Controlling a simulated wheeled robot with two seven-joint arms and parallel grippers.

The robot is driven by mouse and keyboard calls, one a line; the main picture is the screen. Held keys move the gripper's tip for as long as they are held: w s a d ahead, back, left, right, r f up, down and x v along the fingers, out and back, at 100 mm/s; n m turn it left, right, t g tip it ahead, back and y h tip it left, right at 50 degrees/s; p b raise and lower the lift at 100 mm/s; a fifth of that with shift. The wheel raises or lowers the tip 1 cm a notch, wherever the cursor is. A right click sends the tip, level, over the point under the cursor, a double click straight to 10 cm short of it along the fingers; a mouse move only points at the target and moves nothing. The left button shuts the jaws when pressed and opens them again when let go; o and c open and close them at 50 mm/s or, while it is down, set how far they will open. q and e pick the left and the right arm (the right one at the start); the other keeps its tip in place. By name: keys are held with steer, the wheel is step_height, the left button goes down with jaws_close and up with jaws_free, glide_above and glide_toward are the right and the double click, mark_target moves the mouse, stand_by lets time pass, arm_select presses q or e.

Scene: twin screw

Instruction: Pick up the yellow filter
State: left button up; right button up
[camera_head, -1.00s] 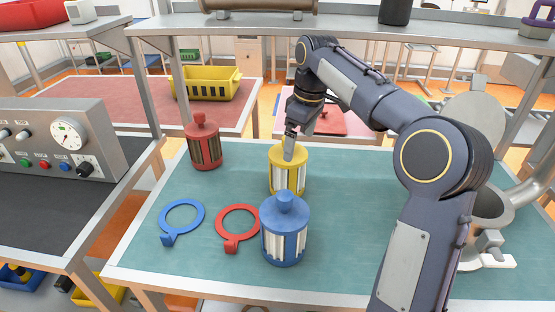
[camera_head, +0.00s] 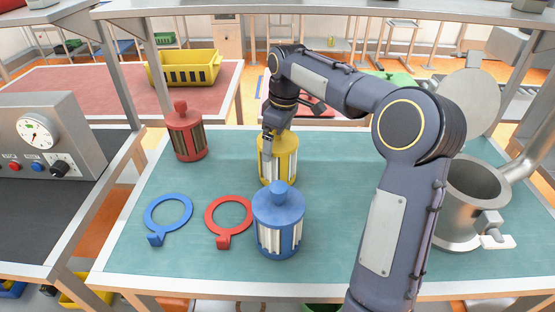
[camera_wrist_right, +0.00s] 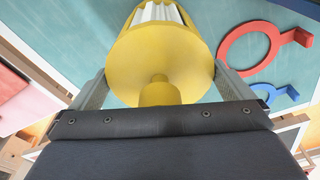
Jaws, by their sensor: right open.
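The yellow filter (camera_head: 277,168) stands upright on the teal table top, behind the blue filter (camera_head: 279,222). My right gripper (camera_head: 270,143) is over the top of the yellow filter, with one finger showing at the left of its cap in the head view. In the right wrist view, the yellow filter's cap and knob (camera_wrist_right: 160,88) lie between the two fingers, which are apart. Whether either finger touches the cap I cannot tell. My left gripper is not in view.
A red filter (camera_head: 187,135) stands at the back left of the table. A blue ring (camera_head: 186,213) and a red ring (camera_head: 210,220) lie at the front left. An open metal housing (camera_head: 470,240) stands at the right. The blue filter stands close in front of the yellow one.

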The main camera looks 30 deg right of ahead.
steer(key=shift+f, duration=0.1)
steer(key=c, duration=1.2)
